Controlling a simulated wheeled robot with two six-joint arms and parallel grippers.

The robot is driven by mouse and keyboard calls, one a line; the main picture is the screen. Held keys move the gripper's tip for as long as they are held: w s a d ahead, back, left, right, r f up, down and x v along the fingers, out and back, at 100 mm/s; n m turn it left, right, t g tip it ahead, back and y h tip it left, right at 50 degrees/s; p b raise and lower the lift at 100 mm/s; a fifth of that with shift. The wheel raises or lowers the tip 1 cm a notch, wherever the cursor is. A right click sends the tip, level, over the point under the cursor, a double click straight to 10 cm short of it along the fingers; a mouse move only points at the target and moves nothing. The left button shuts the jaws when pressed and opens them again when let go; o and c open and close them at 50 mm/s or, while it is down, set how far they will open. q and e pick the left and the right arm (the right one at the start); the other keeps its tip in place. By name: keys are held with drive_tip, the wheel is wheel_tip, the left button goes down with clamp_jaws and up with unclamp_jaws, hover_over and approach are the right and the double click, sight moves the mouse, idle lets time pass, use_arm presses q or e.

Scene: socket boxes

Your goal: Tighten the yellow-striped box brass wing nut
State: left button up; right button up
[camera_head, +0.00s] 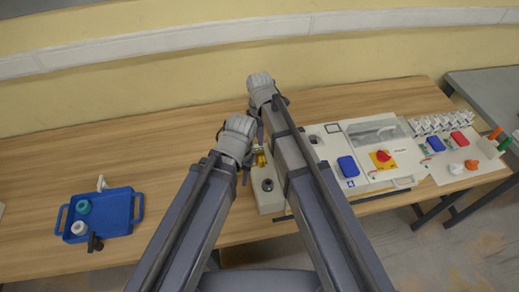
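A cream box (267,201) with a dark round fitting (267,185) on its top stands near the table's front edge, largely hidden by my arms. A small yellow or brass-coloured part (261,159) shows at its upper side between my arms. I cannot tell whether it is the stripe or the wing nut. My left gripper (246,172) is beside this part on the left, mostly hidden under its wrist. My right gripper (265,108) is above and behind the box, its dark fingers partly hidden by its wrist and arm. I cannot tell whether either gripper is open or holds anything.
A white panel (375,155) with a blue cover (348,166) and a red knob (383,156) stands to the right. Further right are several small coloured parts on a white board (452,172). A blue tray (108,207) with small round items lies at left. The wooden table (150,150) between is clear.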

sight(260, 151)
drive_tip(key=shift+f+b, duration=3.75)
drive_tip(key=shift+f, duration=0.1)
drive_tip(key=shift+c, duration=0.2)
clamp_jaws()
